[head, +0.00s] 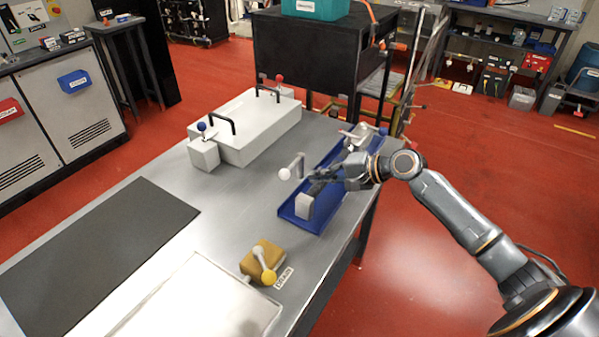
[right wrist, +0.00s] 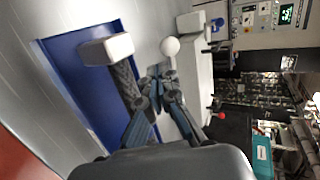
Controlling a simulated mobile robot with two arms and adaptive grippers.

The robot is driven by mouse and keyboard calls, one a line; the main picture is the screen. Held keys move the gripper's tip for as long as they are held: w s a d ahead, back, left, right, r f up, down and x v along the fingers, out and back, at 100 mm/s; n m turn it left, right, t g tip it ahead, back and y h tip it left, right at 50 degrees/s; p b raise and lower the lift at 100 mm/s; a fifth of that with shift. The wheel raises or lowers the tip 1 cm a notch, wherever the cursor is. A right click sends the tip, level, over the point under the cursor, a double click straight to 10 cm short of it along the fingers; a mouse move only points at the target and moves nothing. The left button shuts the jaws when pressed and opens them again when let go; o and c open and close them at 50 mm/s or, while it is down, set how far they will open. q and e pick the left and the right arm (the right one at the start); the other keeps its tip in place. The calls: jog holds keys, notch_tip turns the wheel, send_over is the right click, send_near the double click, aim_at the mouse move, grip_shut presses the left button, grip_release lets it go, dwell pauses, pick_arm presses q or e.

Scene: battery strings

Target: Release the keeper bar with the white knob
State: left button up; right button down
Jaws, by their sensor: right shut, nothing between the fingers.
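The white knob (head: 284,174) sits at the end of a short pale bar (head: 297,163) at the left edge of a blue tray (head: 327,208). The white knob also shows in the right wrist view (right wrist: 170,46), just beyond the fingertips. My right gripper (head: 316,177) is over the tray, to the right of the knob. In the right wrist view the gripper (right wrist: 161,74) is shut and empty, its tips close to the knob; whether they touch it I cannot tell. My left gripper is not in view.
A pale end block (head: 304,206) stands in the tray. A light grey box (head: 245,130) with black handles and blue and red knobs is behind left. A tan block (head: 262,258) with a yellow knob stands in front. A dark mat (head: 100,250) lies bare at left.

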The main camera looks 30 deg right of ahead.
aim_at(282, 174)
jog(key=shift+r+p+x, duration=0.25)
jog(key=shift+x, duration=1.05)
jog(key=shift+r+p+x, duration=0.2)
jog(key=shift+r+x, duration=0.05)
jog(key=shift+x, duration=1.1)
jog(key=shift+w+a, duration=0.15)
jog(key=a+m+h+p, duration=0.1)
jog(key=p, duration=0.3)
jog(key=w+a+m+t+p, duration=0.1)
jog(key=p, duration=0.3)
jog(key=shift+w+r+h, duration=0.15)
jog(key=shift+r+h, duration=0.2)
jog(key=shift+h, duration=0.05)
jog(key=shift+w+a+f+m+h+p, duration=0.25)
jog(key=shift+w+a+m+h+p, duration=0.05)
jog(key=shift+w+a+p, duration=0.55)
jog(key=shift+a, duration=0.1)
